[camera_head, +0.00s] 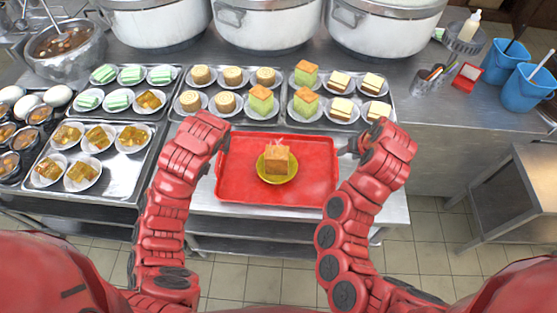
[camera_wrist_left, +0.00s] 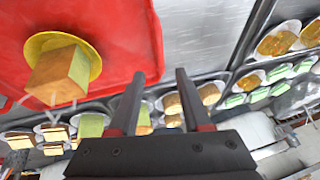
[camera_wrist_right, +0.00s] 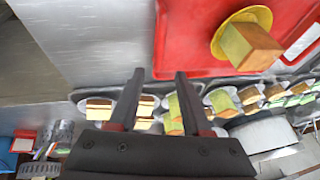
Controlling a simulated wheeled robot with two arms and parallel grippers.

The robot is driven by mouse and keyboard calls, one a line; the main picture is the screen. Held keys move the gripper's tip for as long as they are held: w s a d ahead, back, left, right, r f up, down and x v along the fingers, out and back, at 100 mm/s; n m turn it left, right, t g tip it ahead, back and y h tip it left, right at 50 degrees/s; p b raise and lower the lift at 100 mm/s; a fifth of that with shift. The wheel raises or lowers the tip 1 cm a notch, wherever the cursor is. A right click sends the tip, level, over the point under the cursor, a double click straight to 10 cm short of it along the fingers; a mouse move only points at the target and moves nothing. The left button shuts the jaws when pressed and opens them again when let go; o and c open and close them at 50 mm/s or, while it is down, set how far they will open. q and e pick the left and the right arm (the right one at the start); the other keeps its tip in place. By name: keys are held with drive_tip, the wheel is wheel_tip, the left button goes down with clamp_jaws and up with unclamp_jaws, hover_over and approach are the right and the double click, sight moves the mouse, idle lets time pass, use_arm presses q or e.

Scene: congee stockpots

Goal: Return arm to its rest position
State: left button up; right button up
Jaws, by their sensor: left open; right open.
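My right gripper (camera_head: 350,147) is beside the right edge of the red tray (camera_head: 325,150). In the right wrist view its two fingers (camera_wrist_right: 155,98) stand apart with nothing between them. My left gripper is mostly hidden behind its own arm near the tray's left edge in the head view. In the left wrist view its fingers (camera_wrist_left: 154,100) are apart and empty. A yellow plate (camera_head: 278,181) with a brown-topped cake block (camera_head: 277,160) sits on the tray, between the two arms and apart from both grippers.
Metal trays of plated cakes (camera_head: 260,100) line the counter behind the red tray. Large pots (camera_head: 270,25) stand at the back. Blue buckets (camera_head: 525,88) and a red box (camera_head: 467,77) are at the right.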

drive_tip(key=shift+s+d+r, duration=0.1)
drive_tip(key=shift+s+r, duration=0.15)
drive_tip(key=shift+r, duration=0.15)
idle(0.3)
